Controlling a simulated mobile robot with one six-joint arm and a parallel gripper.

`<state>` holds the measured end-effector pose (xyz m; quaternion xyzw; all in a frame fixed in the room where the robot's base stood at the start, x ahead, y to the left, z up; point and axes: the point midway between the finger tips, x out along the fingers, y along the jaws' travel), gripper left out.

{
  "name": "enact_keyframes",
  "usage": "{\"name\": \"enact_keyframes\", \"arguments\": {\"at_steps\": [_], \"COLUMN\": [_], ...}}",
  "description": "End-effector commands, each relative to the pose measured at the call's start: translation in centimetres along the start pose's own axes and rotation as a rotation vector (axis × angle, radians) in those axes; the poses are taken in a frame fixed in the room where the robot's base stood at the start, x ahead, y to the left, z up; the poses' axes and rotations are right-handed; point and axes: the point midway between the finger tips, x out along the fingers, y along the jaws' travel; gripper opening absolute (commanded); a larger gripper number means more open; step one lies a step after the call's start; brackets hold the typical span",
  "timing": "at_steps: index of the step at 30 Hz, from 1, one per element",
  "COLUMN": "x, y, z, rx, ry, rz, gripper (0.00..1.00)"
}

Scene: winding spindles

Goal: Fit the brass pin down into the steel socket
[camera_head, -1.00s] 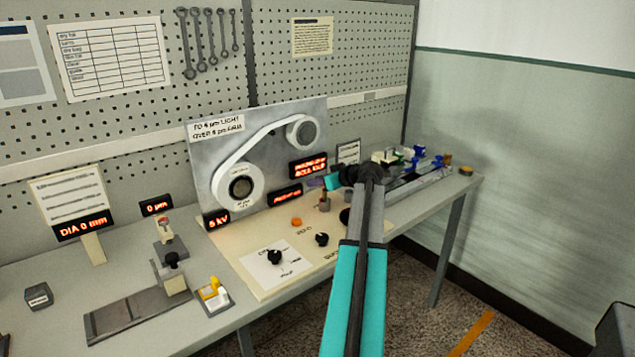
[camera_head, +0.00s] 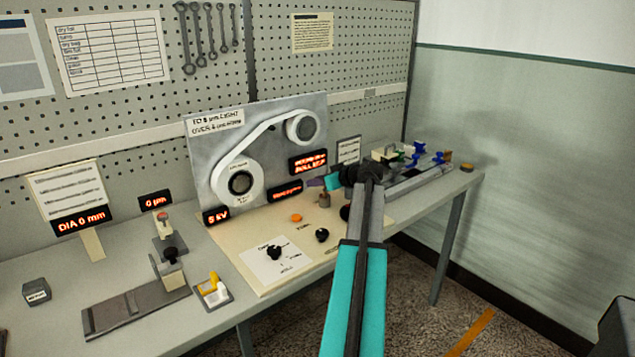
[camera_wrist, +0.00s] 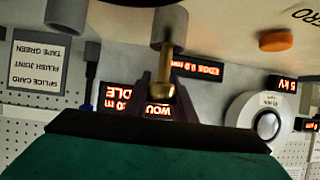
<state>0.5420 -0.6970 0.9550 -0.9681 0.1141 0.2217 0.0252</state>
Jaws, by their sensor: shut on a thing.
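In the wrist view, which looks upside down, the brass pin (camera_wrist: 164,68) sits between the two dark purple fingers of my gripper (camera_wrist: 163,88). My gripper is shut on the pin's thicker, rounded end. The pin's thin end meets or overlaps the rim of the grey steel socket (camera_wrist: 169,24). I cannot tell whether the tip is inside the socket or only in front of it. In the head view, my gripper (camera_head: 317,182) is close above the socket (camera_head: 324,200) on the cream panel; the pin is too small to make out clearly there.
An orange button (camera_wrist: 276,40) is on the panel near the socket; black knobs (camera_head: 322,235) stand in front. The upright spindle board (camera_head: 265,155) is behind. A grey post (camera_wrist: 67,13) stands to one side in the wrist view. Bench fittings (camera_head: 415,160) lie to the right.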

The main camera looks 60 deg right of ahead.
Motion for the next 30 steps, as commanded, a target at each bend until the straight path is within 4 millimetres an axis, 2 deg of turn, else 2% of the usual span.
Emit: {"name": "enact_keyframes", "arguments": {"at_steps": [11,12,16,25,30], "x": [0.30,0.31,0.29,0.28,-0.36], "y": [0.00,0.00,-0.01,-0.01,-0.01], "z": [0.62,0.63,0.61,0.69,0.71], "rx": [0.000,0.000,0.000,0.001,0.001], "ry": [0.000,0.000,0.000,-0.001,-0.001], "rz": [0.000,0.000,0.000,0.000,0.001], "gripper": [0.01,0.25,0.45,0.45,0.45]}}
